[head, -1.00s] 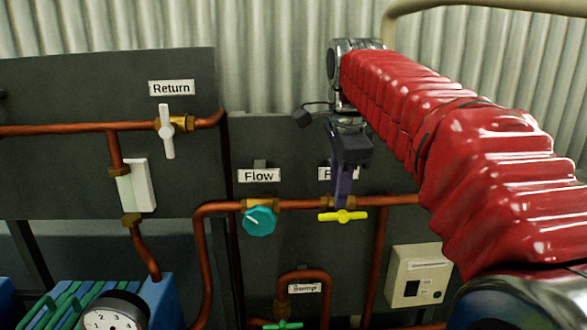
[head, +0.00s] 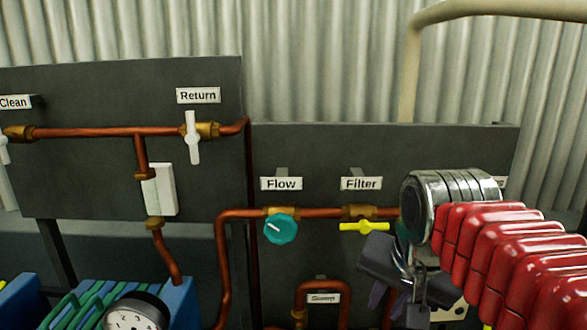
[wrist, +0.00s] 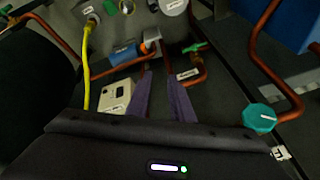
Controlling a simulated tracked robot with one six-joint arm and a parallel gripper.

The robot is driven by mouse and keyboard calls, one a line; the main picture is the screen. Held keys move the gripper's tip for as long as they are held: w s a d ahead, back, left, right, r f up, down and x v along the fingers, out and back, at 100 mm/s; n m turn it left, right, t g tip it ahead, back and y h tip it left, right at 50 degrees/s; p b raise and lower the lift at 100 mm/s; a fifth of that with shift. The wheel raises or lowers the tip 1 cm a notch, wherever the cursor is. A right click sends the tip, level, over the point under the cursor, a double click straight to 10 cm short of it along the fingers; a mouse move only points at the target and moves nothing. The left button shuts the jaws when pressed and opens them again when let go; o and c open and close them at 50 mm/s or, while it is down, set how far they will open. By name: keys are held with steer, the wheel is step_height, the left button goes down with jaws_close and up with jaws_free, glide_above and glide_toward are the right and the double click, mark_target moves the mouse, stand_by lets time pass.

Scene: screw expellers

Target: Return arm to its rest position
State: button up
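My arm, in a red ribbed sleeve, comes in from the right in the head view. My gripper is low at its end; its dark body shows below and right of the yellow Filter handle (head: 364,227), apart from it. The yellow handle lies level under the Filter label (head: 361,184).
Left of it is the teal Flow knob (head: 281,229) on a copper pipe. The white Return handle (head: 192,137) points up and down. A pressure gauge (head: 136,316) is at the lower left. A yellow hose (wrist: 87,62) and a beige box (wrist: 116,95) show in the wrist view.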

steer(key=s+f+n, duration=0.5)
steer(key=s+f, duration=0.3)
steer(key=f, duration=0.1)
steer(key=shift+s+d+f+n+t, duration=0.15)
steer(key=shift+d+f+n+t, duration=0.1)
steer(key=shift+f+n+t, duration=0.15)
steer(key=shift+o, duration=0.2)
stand_by(0.5)
